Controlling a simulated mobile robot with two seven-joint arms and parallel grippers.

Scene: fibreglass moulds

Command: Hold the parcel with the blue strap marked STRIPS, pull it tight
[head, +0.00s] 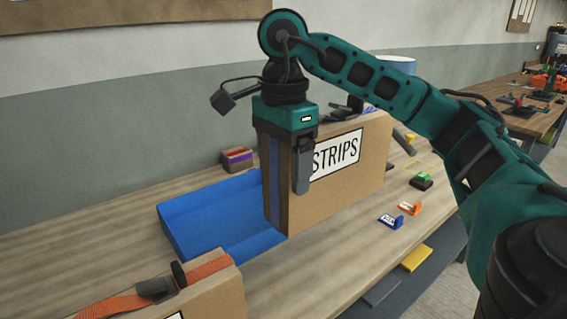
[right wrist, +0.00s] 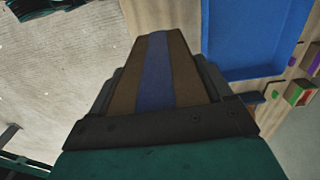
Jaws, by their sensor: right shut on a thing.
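The parcel marked STRIPS (head: 350,188) is a brown cardboard box standing upright on the bench, its label facing the front. The blue strap (head: 275,185) runs down its narrow left end. My right gripper (head: 290,170) reaches down from above at that end and is shut on the parcel. One finger lies over the label's left edge; the other is hidden behind the box. In the right wrist view the strap (right wrist: 156,70) runs between brown cardboard (right wrist: 182,70), with a finger on either side. My left gripper is not in view.
A blue tray (head: 185,228) lies left of the parcel. A second box (head: 222,290) with an orange strap (head: 205,272) and dark buckle stands at the front left. Small blue (head: 391,221), orange (head: 410,208) and green (head: 422,181) pieces lie to the right.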

